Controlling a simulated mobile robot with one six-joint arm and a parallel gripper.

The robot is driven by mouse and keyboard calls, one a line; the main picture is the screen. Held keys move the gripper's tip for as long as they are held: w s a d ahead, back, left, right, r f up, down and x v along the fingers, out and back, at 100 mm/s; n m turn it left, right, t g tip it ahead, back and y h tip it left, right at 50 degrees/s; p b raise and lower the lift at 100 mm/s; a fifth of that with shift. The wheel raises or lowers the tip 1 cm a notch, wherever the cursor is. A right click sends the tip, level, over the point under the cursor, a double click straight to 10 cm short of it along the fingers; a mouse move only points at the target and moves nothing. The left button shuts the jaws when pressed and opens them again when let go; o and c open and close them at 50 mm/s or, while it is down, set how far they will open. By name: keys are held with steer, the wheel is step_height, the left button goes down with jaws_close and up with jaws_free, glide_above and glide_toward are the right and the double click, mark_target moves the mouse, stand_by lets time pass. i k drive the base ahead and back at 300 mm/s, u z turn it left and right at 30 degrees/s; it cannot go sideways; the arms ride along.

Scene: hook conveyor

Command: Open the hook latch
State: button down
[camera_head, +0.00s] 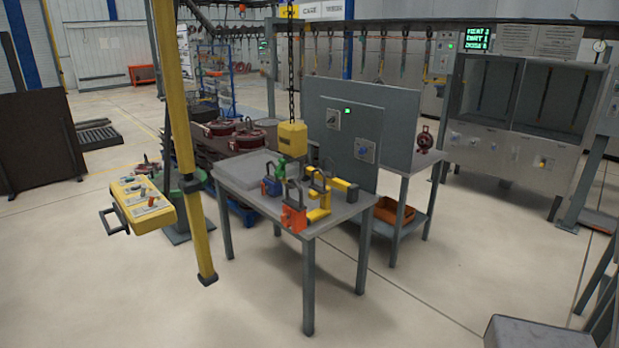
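A yellow hoist block (292,139) hangs on a dark chain (291,85) above the grey table. Whether a hook with a latch hangs under the block is too small to tell. On the table stand an orange lock-shaped piece (293,218), a blue lock-shaped piece (271,187), a green piece (280,168) and a yellow bracket-like piece (319,206). Which of these, if any, carries the hook latch I cannot tell. My gripper does not show in this view.
The grey table (247,196) stands mid-floor, with a grey panel (352,118) behind it. A yellow pole (181,130) and a yellow control box (143,205) stand to its left. A grey cabinet (484,145) is at the right.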

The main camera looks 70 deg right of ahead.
mark_target(279, 173)
steer(key=k, duration=0.65)
steer(key=z, duration=0.5)
steer(key=i, duration=0.25)
steer(key=z, duration=0.2)
